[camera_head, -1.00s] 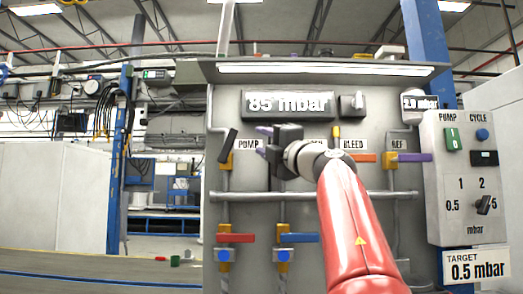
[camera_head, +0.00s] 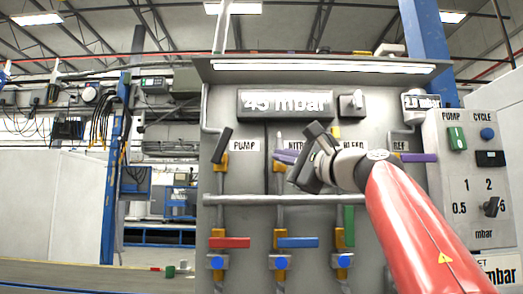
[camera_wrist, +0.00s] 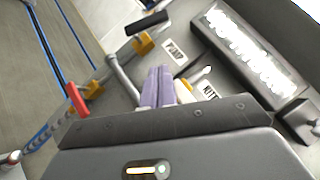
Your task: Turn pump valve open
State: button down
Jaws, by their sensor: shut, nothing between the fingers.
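The pump valve has a black handle (camera_head: 222,146) on a yellow body at the upper left of the panel, beside the PUMP label. The handle stands nearly upright, its top leaning right. In the wrist view the black handle (camera_wrist: 147,23) shows at the top, beyond the fingertips and apart from them. My gripper (camera_head: 280,157) is in front of the panel, right of the PUMP label, over the nitrogen valve area. Its purple fingers (camera_wrist: 157,88) are shut together with nothing between them. My gripper and arm partly hide the nitrogen and bleed valves.
The pressure display (camera_head: 285,103) reads 45 mbar. Below the grey cross pipe (camera_head: 240,199) are valves with red (camera_head: 229,243), blue (camera_head: 298,243) and green (camera_head: 349,225) handles. A purple REF handle (camera_head: 418,157) and a control box (camera_head: 468,190) are at right.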

jog(key=n, duration=0.1)
jog(key=p, duration=0.7)
send_near(224, 148)
jog(key=w+a+r, duration=0.2)
jog(key=w+r, duration=0.1)
jog(key=w, duration=0.2)
jog(key=shift+w+a, duration=0.25)
